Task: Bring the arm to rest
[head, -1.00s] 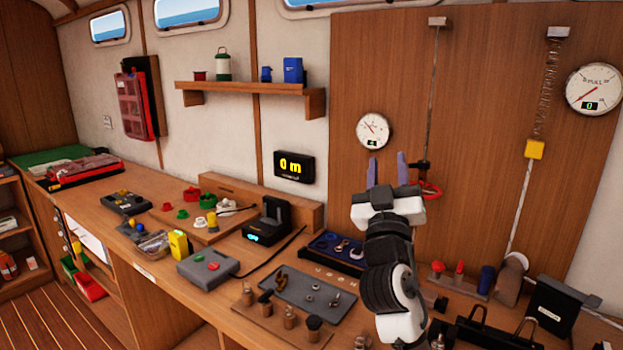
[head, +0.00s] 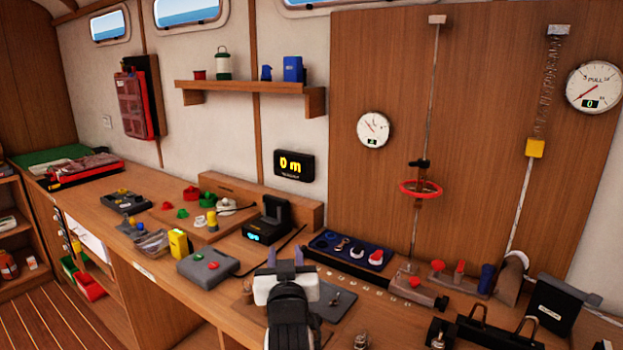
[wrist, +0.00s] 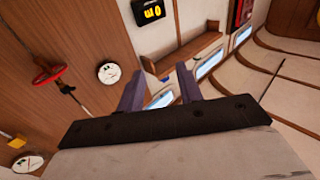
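My gripper (head: 284,254) is low over the front of the workbench, in front of a dark grey tray (head: 343,299). Its two purple fingers point up and away, with a gap between them and nothing in it. The wrist view also shows my gripper (wrist: 155,78) with its fingers apart and empty. The arm behind it hides part of the tray and the wooden block with brushes.
A red ring (head: 421,194) hangs on a line against the wooden panel (head: 470,120). Hooks and a black box (head: 556,304) are at right.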

